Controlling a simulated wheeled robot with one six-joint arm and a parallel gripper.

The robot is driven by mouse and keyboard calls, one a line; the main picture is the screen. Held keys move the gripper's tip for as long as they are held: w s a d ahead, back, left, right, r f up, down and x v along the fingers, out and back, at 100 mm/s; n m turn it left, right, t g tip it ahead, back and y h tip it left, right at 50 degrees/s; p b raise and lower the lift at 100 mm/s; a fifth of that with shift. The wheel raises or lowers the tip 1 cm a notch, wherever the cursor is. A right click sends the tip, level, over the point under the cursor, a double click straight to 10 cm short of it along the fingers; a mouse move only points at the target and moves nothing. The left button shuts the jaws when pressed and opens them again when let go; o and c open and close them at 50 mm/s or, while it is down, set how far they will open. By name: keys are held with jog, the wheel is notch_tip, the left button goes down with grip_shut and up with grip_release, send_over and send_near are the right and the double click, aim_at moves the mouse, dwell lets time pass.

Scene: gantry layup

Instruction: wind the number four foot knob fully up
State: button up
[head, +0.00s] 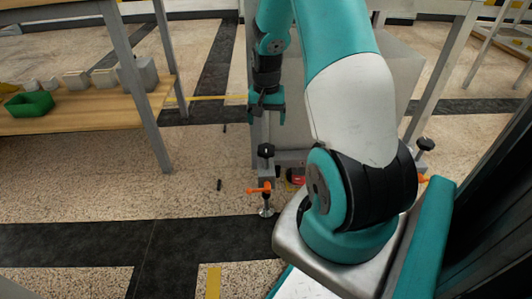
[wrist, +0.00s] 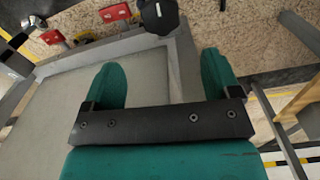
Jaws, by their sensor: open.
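A black foot knob (head: 266,150) stands on an upright screw foot at the near corner of the grey frame, with an orange lever below it. My gripper (head: 267,117) hangs above this knob, open and empty, with its fingers pointing down. In the wrist view a black knob (wrist: 158,15) lies beyond the fingertips of my gripper (wrist: 162,68), apart from them and roughly between them sideways. A second black knob (head: 425,145) is at the right, behind my arm. No number is readable on either knob.
A wooden bench shelf (head: 90,112) with a green tray (head: 29,104) and several grey blocks stands at the left. Red parts (wrist: 115,12) sit along the frame's base. Small dark items (head: 219,184) lie on the floor. The floor left of the foot is mostly clear.

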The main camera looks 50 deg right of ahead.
aim_at(266, 148)
notch_tip(266, 148, down, 11)
jog(key=b, duration=0.4)
jog(key=shift+f+b, duration=0.15)
jog(key=shift+b, duration=0.25)
jog(key=c, duration=0.9)
